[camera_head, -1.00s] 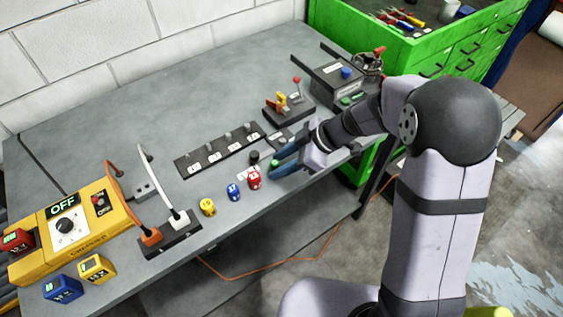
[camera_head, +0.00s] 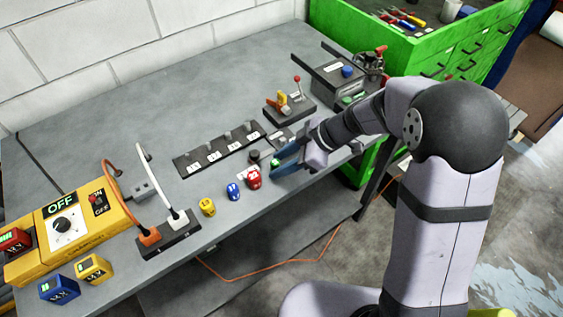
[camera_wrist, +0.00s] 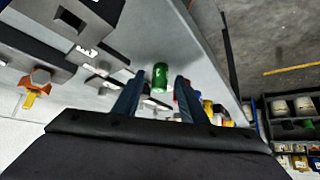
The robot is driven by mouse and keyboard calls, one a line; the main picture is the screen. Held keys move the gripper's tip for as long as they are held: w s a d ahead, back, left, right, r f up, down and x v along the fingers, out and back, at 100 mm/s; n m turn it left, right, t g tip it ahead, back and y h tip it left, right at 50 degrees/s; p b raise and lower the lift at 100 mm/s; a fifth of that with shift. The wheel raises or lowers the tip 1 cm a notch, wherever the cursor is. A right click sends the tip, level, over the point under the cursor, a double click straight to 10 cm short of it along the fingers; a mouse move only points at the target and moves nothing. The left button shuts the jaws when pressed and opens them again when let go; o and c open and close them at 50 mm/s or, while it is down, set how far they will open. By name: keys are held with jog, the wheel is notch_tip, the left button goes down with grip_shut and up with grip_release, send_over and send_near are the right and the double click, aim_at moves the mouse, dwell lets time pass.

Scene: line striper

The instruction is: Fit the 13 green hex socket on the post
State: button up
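The green hex socket (camera_head: 276,162) stands on the bench near its front edge, right of the red socket. In the wrist view the green socket (camera_wrist: 160,76) shows upright-looking between the two blue fingertips, with visible gaps on both sides. My gripper (camera_head: 280,164) is open and low around it; its fingers partly hide the socket in the head view. The fingertips also show in the wrist view (camera_wrist: 157,90). A black rack (camera_head: 221,150) with several grey posts and white labels lies behind the sockets. The labels are too small to read surely, and all visible posts look bare.
Red (camera_head: 254,178), blue (camera_head: 233,191) and yellow (camera_head: 207,206) sockets stand in a row left of my gripper. A dark round knob (camera_head: 253,156) is close behind. A lever fixture (camera_head: 290,104) stands farther back. Bench is clear behind the rack.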

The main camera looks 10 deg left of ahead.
grip_shut()
jog(key=shift+r, duration=0.7)
dwell(0.6)
jog(key=shift+r+p, duration=0.45)
jog(key=shift+r, duration=1.35)
